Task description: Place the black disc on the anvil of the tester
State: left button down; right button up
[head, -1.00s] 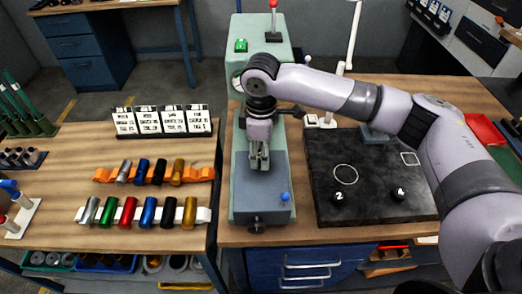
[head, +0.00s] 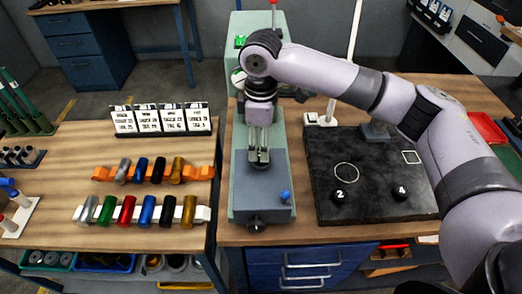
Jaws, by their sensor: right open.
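The tester is the green machine (head: 241,205) in the middle, with a blue-grey bed (head: 262,195) and a blue knob at its front right. My right gripper (head: 259,158) hangs over this bed, pointing down, with its fingers open. Dark shapes show at the fingertips; I cannot tell whether they are the black disc, the anvil or the finger pads. The gripper hides most of the spot under it. I see no black disc clearly anywhere else. My left gripper is not in view.
A black plate (head: 375,205) with black balls marked 2 and 4 lies right of the tester, near a thin white post (head: 343,60). Coloured cylinders in racks and a card stand (head: 160,121) fill the left bench. A red-knobbed lever rises behind my wrist.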

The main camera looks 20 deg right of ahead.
notch_tip(320, 180, up, 9)
jog(key=b, duration=0.1)
jog(key=shift+f+b, duration=0.15)
jog(key=shift+b, duration=0.25)
jog(key=shift+f, duration=0.1)
